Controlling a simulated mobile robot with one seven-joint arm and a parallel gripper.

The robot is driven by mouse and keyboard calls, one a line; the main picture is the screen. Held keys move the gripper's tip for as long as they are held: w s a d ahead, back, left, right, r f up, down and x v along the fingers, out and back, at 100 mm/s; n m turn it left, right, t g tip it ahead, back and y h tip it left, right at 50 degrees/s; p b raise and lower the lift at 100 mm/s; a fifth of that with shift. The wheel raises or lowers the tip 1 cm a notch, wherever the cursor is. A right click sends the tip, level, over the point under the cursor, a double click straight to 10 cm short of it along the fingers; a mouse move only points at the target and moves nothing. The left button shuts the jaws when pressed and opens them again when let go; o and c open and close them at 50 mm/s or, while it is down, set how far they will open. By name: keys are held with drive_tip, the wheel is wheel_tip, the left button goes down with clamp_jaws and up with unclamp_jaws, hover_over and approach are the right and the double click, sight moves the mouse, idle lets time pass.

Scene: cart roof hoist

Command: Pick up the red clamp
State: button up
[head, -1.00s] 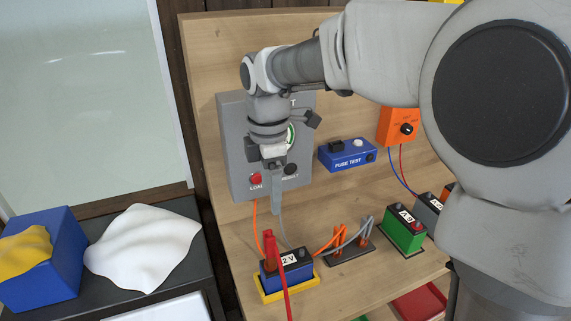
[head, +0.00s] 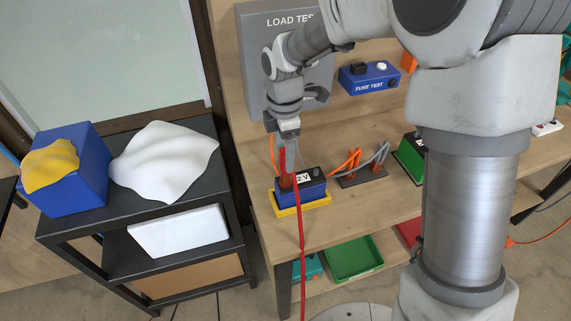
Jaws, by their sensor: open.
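The red clamp (head: 285,173) stands upright on top of the blue battery (head: 313,190), which has a white label ending in "2 V", at the left end of the bench. A red cable (head: 301,235) runs from the clamp down past the bench edge. My gripper (head: 288,152) points down at the clamp's upper part, its jaws open. The fingers overlap the clamp in the picture; I cannot tell whether they touch it. The battery sits in a yellow tray (head: 304,207).
Orange and grey clamps stand on a dark holder (head: 362,180) right of the battery. The grey load tester (head: 262,75) is behind my gripper, with the blue fuse tester (head: 369,79) beside it. A black cart (head: 185,240) stands at left with a white cloth (head: 165,160).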

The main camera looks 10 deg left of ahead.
wheel_tip(320, 180, down, 4)
drive_tip(key=shift+f, duration=0.25)
drive_tip(key=shift+c, duration=0.3)
clamp_jaws()
idle(1.1)
